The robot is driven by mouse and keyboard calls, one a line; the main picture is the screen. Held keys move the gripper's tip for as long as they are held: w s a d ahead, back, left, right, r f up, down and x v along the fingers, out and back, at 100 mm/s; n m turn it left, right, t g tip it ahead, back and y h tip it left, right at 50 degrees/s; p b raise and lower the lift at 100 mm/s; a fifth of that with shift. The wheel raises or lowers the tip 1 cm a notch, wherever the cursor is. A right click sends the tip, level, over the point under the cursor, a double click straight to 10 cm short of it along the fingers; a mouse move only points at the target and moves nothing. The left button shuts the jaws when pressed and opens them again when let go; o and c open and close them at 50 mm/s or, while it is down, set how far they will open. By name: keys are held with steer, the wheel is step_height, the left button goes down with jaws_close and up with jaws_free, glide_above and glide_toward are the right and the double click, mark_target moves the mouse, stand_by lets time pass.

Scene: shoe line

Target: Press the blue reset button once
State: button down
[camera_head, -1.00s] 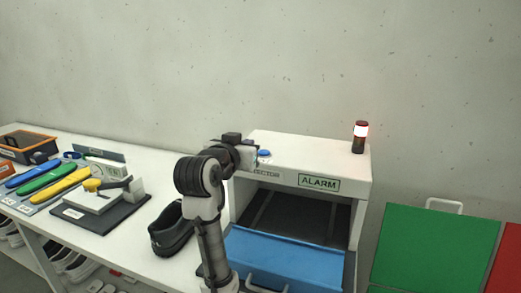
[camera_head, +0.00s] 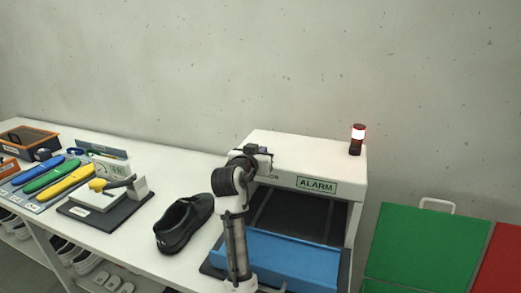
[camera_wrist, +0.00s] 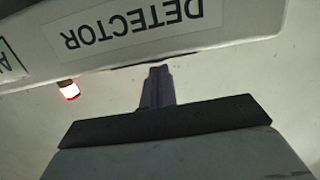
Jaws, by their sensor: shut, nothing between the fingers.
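The blue reset button is not visible now; my arm hides the part of the detector where it sat. The white detector (camera_head: 312,157) stands on the table with a green-lettered ALARM panel (camera_head: 316,186) on its front. My gripper (camera_head: 268,158) is at the detector's upper front edge, left of that panel. In the wrist view my gripper's fingers (camera_wrist: 158,80) are shut together and empty. The detector's face with its upside-down DETECTOR label (camera_wrist: 133,30) fills the top of that view. I cannot tell whether the fingers touch anything.
A lit red-and-white beacon (camera_head: 357,139) stands on the detector's right end. A black shoe (camera_head: 184,223) lies to the left. Green (camera_head: 428,245) and red (camera_head: 505,262) panels stand at right.

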steer(key=shift+f, duration=0.1)
steer(key=shift+f+b, duration=0.9)
steer(key=shift+f, duration=0.25)
step_height(320, 180, up, 4)
steer(key=shift+d+r+p, duration=0.1)
steer(key=shift+p, duration=0.8)
steer(key=b+v, duration=0.4)
steer(key=v, duration=0.6)
steer(key=shift+s+r, duration=0.3)
steer(key=shift+r, duration=0.15)
